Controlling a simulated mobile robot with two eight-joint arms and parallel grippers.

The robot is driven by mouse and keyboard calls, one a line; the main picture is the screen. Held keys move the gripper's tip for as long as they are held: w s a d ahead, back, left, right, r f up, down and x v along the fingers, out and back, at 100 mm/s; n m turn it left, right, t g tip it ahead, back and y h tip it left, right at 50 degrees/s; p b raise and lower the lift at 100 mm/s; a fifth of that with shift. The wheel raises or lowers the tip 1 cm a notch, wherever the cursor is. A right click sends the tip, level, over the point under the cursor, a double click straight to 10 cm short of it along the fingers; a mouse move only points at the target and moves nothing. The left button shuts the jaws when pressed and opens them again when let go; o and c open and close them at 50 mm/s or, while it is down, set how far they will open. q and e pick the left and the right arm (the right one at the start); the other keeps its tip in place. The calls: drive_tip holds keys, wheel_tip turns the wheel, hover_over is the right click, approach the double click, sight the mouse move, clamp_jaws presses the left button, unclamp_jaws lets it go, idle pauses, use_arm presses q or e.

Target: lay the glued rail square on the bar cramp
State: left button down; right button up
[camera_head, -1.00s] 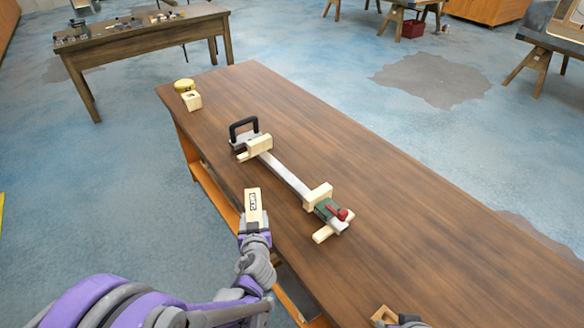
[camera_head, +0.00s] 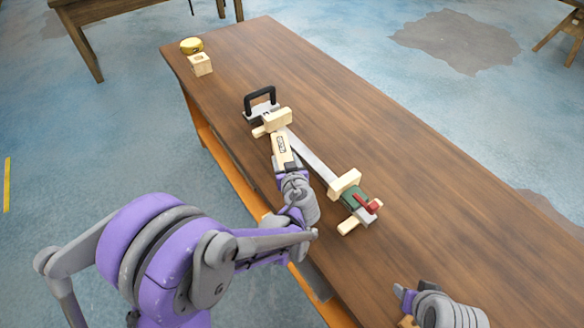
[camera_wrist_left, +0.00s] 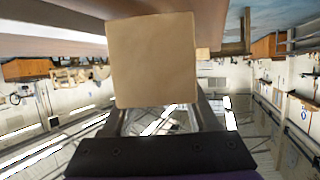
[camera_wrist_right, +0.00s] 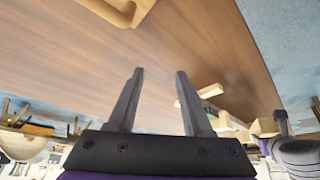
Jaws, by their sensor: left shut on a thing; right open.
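In the left wrist view the rail's square end (camera_wrist_left: 155,60) fills the space past the fingers. The bar cramp (camera_head: 316,158) lies on the bench, with pale wood blocks at both ends, a black handle at the far end, and a green head with a red handle at the near end. The rail is beside the bar's far end, near the far block; I cannot tell if they touch. My right gripper (camera_wrist_right: 157,92) is open and empty over the bench.
The brown bench (camera_head: 400,215) is clear right of the cramp. A pale wooden piece (camera_wrist_right: 120,10) lies near my right gripper.

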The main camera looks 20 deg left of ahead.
use_arm(q)
drive_tip(key=shift+f+b, duration=0.45)
drive_tip(key=shift+f, duration=2.7)
drive_tip(key=shift+f, duration=0.15)
drive_tip(key=shift+c, duration=0.8)
unclamp_jaws()
